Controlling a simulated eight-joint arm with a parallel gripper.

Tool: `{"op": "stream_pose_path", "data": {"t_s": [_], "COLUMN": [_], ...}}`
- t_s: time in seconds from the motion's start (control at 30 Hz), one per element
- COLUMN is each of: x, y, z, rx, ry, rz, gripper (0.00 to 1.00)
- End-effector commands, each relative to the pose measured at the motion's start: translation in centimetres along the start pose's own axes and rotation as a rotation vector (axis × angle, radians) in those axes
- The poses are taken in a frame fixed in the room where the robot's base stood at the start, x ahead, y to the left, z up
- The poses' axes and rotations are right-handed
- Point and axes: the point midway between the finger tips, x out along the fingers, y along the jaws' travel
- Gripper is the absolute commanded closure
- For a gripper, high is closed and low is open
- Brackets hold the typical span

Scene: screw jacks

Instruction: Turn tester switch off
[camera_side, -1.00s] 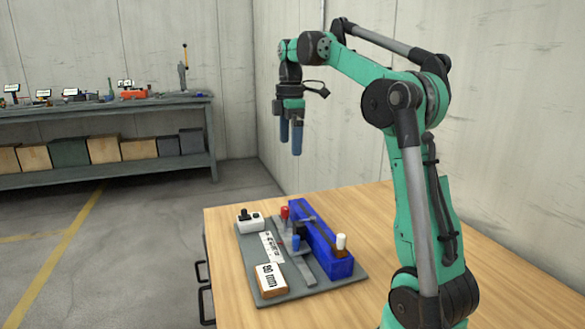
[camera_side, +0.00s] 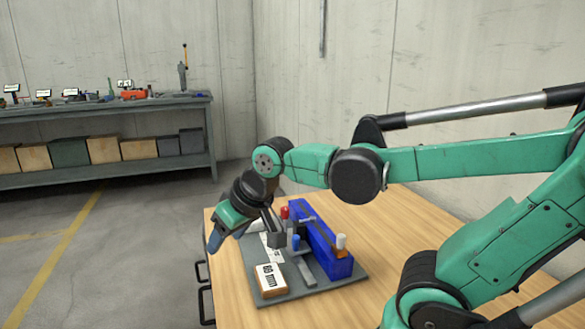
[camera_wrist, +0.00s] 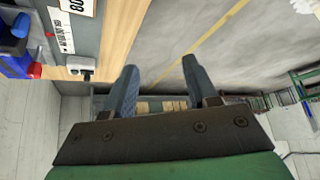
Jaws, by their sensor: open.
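The tester, a small white box with a black switch (camera_wrist: 82,68), shows at the upper left of the wrist view, at the edge of the grey board. I cannot tell which way the switch is set. In the side view my gripper hides the box. My gripper (camera_side: 213,240) is tilted down to the left at the table's left edge. In the wrist view its two blue fingers (camera_wrist: 158,65) are apart with nothing between them. They point past the table edge over the floor, to the right of the box and apart from it.
The grey board (camera_side: 322,288) carries a blue fixture (camera_side: 335,265), a red knob (camera_side: 285,212), a blue knob (camera_side: 295,241), a white-topped post (camera_side: 341,242) and a display block (camera_side: 269,280). The wooden table (camera_side: 235,300) is bare in front. A shelved bench (camera_side: 110,105) stands far behind.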

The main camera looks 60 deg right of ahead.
Motion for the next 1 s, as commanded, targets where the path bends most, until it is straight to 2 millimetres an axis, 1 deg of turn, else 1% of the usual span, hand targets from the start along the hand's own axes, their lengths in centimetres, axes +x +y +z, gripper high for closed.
{"op": "stream_pose_path", "data": {"t_s": [0.03, 0.13, 0.2, 0.27, 0.3, 0.4, 0.47, 0.5, 0.6, 0.73, 0.83, 1.0], "x": [0.1, 0.8, 1.5, 2.4, 3.1, 5.0, 6.4, 7.3, 9.5, 11.8, 12.9, 14.1], "y": [0.7, 2.5, 3.9, 5.2, 6.1, 8.6, 10.2, 11.4, 14.0, 16.7, 18.0, 19.0], "z": [-1.7, -4.9, -6.8, -8.4, -9.3, -11.3, -12.2, -12.6, -13.2, -13.1, -12.8, -12.3], "rx": [0.067, 0.224, 0.335, 0.432, 0.496, 0.659, 0.757, 0.821, 0.972, 1.123, 1.195, 1.240], "ry": [-0.021, -0.062, -0.087, -0.105, -0.115, -0.133, -0.141, -0.143, -0.143, -0.134, -0.126, -0.119], "rz": [0.031, 0.105, 0.159, 0.208, 0.241, 0.329, 0.384, 0.422, 0.511, 0.605, 0.651, 0.680], "gripper": [0.48, 0.48, 0.48, 0.48, 0.48, 0.48, 0.48, 0.48, 0.48, 0.48, 0.48, 0.48]}}
